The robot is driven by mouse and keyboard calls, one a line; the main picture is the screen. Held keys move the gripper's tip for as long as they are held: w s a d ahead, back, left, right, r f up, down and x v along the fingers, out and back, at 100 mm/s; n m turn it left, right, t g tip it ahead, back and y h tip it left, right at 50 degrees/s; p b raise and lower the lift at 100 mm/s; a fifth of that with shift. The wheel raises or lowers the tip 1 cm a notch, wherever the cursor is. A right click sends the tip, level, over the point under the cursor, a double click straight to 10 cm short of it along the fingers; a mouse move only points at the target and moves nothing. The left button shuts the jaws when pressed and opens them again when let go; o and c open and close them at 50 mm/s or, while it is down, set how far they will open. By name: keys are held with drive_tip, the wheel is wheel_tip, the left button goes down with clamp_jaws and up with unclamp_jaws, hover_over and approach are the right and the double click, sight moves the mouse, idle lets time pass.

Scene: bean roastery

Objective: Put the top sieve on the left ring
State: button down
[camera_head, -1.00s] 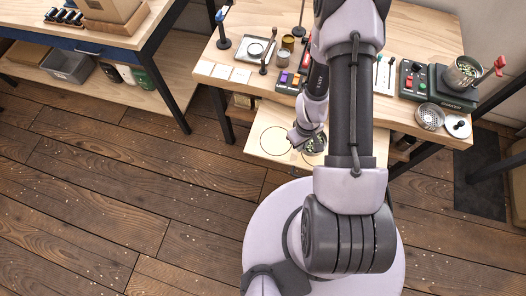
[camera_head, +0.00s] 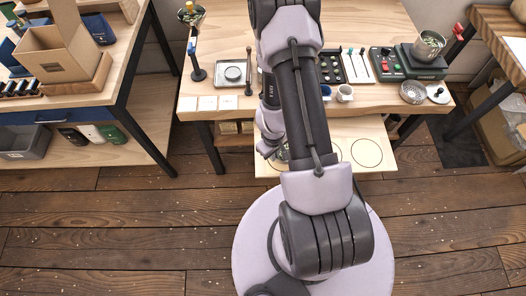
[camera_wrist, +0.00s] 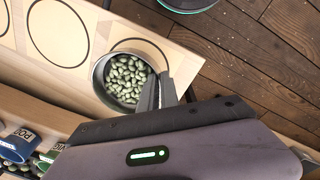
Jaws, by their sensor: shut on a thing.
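My gripper (camera_wrist: 160,92) is shut on the rim of a round metal sieve (camera_wrist: 98,77) full of pale green beans. In the head view the sieve (camera_head: 282,154) is mostly hidden behind my arm, near the left part of the pale board. In the wrist view it overlaps part of a black ring outline (camera_wrist: 146,41), which is the left ring in the head view's order, and is off-centre from it. I cannot tell whether the sieve touches the board. Another ring (camera_wrist: 57,33) lies bare beside it; the right ring (camera_head: 366,153) is empty in the head view.
The pull-out board (camera_head: 384,172) juts from under the wooden workbench (camera_head: 215,50). On the bench stand a tray of dark cups (camera_head: 330,70), a white cup (camera_head: 345,93) and a machine with a pot (camera_head: 428,44). A shelf bench (camera_head: 120,75) stands left; open floor lies in front.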

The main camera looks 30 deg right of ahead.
wheel_tip(320, 180, down, 4)
drive_tip(key=b, duration=0.3)
drive_tip(key=shift+w+f+b, duration=0.15)
drive_tip(key=shift+f+b, duration=0.05)
drive_tip(key=shift+b, duration=0.2)
drive_tip(key=shift+s+a+r+p, duration=0.1)
drive_tip(key=shift+s+r+p, duration=0.1)
drive_tip(key=shift+r+p, duration=0.2)
drive_tip(key=shift+f, duration=0.25)
drive_tip(key=c, duration=1.6)
unclamp_jaws()
drive_tip(key=shift+r, duration=0.1)
